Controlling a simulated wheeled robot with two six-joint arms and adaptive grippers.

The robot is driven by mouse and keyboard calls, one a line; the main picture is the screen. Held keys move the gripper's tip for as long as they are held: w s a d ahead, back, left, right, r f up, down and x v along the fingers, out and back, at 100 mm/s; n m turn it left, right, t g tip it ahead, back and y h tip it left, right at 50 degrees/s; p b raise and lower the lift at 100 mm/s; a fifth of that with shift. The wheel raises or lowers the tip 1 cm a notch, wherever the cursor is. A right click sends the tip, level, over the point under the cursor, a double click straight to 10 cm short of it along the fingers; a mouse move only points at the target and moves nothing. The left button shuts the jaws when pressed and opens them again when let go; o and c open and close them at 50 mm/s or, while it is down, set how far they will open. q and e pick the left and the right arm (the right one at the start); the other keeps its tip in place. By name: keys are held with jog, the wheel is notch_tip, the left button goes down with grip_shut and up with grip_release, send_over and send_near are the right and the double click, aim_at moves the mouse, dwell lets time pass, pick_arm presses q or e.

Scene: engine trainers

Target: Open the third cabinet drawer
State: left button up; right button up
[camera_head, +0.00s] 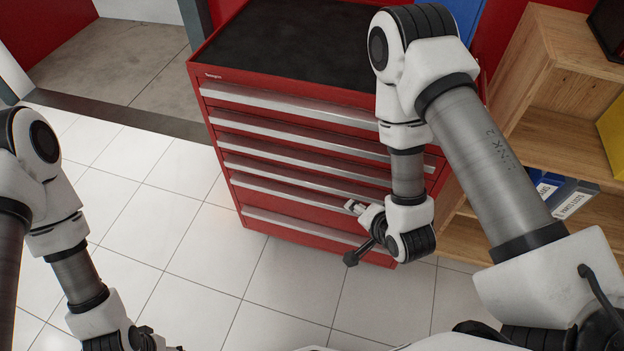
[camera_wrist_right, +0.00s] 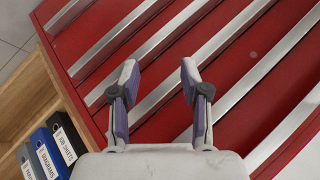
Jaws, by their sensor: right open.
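The red tool cabinet (camera_head: 232,150) stands ahead with a black top and several drawers, each with a long silver handle strip. The drawers look shut. The third drawer's handle (camera_head: 270,151) runs across the upper middle of its front; my right arm hides its right part. My right gripper (camera_head: 354,232) is in front of the cabinet's lower right part. In the right wrist view its two fingers (camera_wrist_right: 160,72) are apart and empty, pointing at the drawer fronts, with a handle strip (camera_wrist_right: 168,88) showing between them. Contact cannot be told. My left gripper (camera_head: 148,340) is partly cut off at the bottom edge.
A wooden shelf (camera_head: 560,90) stands right of the cabinet, close to my right arm, with blue and black binders (camera_head: 572,198) in it. The binders also show in the wrist view (camera_wrist_right: 62,140). The white tiled floor (camera_head: 170,215) in front and left is clear.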

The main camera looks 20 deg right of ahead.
aim_at(315, 168)
jog(key=w+a+f+m+t+b, duration=0.1)
jog(key=w+t+b, duration=0.2)
jog(key=w+b, duration=0.3)
jog(key=w+a+f+m+t+y+b, duration=0.1)
jog(key=w+a+m+t+b, duration=0.1)
jog(key=w+b, duration=0.4)
jog(key=w+a+f+m+t+y+b, duration=0.1)
jog(key=w+b, duration=0.5)
jog(key=b, duration=0.6)
jog(key=shift+w+a+f+m+t, duration=0.1)
jog(key=shift+w+a+m+t, duration=0.15)
jog(key=shift+t, duration=0.4)
jog(key=shift+w+a+f+m+t, duration=0.15)
jog(key=shift+a+t, duration=0.2)
jog(key=shift+t, duration=0.3)
grip_shut()
